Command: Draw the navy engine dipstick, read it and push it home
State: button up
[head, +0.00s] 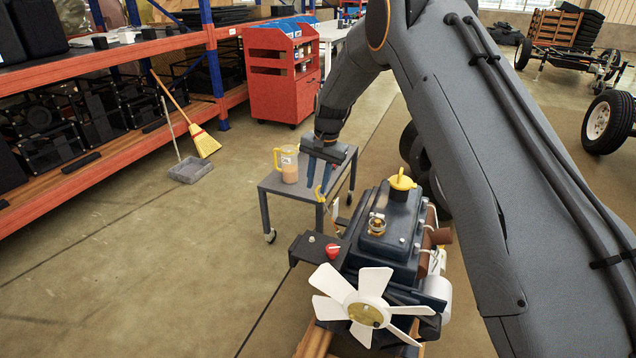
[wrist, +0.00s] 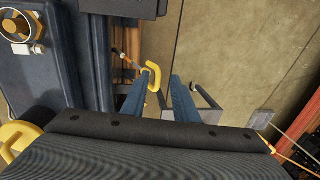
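The navy engine (head: 398,238) stands on a wooden stand, with a white fan at its front. The dipstick's yellow looped handle (head: 320,194) stands at the engine's left side; the loop also shows in the wrist view (wrist: 154,78). Its rod is not clearly seen. My gripper (head: 318,184) points down just above the handle, its two blue fingers apart. In the wrist view my gripper (wrist: 160,80) is open and the loop lies between the fingertips, nearer the left one. I cannot tell whether it touches a finger.
A small grey cart (head: 277,187) with a yellow-handled jug (head: 289,164) stands just behind the gripper. The engine carries a yellow cap (head: 402,181) and a brass filler neck (head: 377,224). A broom (head: 204,140) and dustpan (head: 190,170) are at left. Floor at left front is clear.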

jog(key=shift+d, duration=0.2)
jog(key=shift+r, duration=0.1)
jog(key=shift+d+r, duration=0.1)
jog(key=shift+r, duration=0.2)
notch_tip(320, 180, up, 7)
jog(key=shift+s+d, duration=0.15)
jog(key=shift+d, duration=0.3)
jog(key=s+d+r+n+h+p, duration=0.1)
jog(key=s+d+r+p, duration=0.15)
jog(key=s+d, duration=0.55)
jog(key=s+d+r+n+p, duration=0.1)
jog(key=s+d+r, duration=0.3)
jog(key=s, duration=0.8)
jog(key=s+d+n+p, duration=0.1)
jog(key=s+d, duration=0.2)
jog(key=s, duration=0.8)
jog(key=s+d+r+n+p, duration=0.1)
jog(key=s+d+p, duration=0.1)
jog(key=s, duration=0.9)
jog(key=shift+d+n+g+h, duration=0.3)
jog(key=shift+d+g, duration=0.1)
jog(key=shift+d, duration=0.2)
